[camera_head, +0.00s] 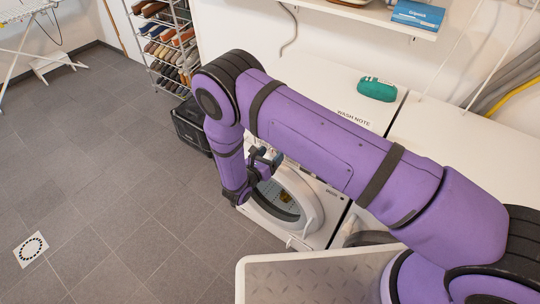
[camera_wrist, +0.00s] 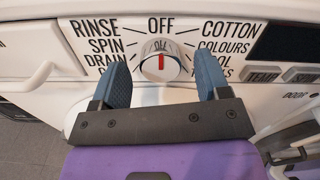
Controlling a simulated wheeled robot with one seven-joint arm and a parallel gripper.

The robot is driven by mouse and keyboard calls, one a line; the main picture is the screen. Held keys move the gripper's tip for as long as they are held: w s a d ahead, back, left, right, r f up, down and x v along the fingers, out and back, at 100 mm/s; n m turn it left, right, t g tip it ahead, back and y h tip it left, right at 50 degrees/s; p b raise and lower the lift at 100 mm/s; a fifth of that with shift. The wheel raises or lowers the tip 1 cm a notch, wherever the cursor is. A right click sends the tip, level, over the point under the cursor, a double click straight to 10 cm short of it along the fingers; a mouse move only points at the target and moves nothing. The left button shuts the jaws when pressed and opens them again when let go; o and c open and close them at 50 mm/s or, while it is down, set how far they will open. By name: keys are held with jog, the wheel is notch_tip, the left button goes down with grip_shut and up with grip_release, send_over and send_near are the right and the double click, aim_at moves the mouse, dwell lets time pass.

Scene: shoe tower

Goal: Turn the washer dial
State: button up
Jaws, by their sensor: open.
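The washer dial (camera_wrist: 160,62) shows in the wrist view as a round white knob with a red mark that points up to OFF. Printed labels surround it: RINSE, SPIN and DRAIN on the left, COTTON and COLOURS on the right. My gripper (camera_wrist: 162,82) is open, with one blue finger on each side of the dial; I cannot tell if they touch it. In the head view the washer (camera_head: 330,205) stands under my arm, and my gripper (camera_head: 264,160) is at the upper part of its front. The dial is hidden there by my arm.
The washer's round door (camera_head: 285,203) is below my gripper. A black crate (camera_head: 190,127) and a shoe rack (camera_head: 168,45) stand to the left. A green object (camera_head: 377,89) lies on the washer top. The tiled floor at left is mostly clear.

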jog(key=c, duration=0.9)
jog(key=shift+m, duration=0.3)
jog(key=m, duration=0.4)
jog(key=shift+s+m, duration=0.1)
jog(key=shift+m, duration=0.2)
jog(key=m, duration=0.4)
jog(key=shift+f+m, duration=0.1)
jog(key=shift+m, duration=0.2)
jog(key=m, duration=0.3)
jog(key=shift+m, duration=0.3)
jog(key=m, duration=0.3)
jog(key=shift+m, duration=0.3)
jog(key=m, duration=0.6)
jog(key=shift+f+m, duration=0.1)
jog(key=shift+m, duration=0.2)
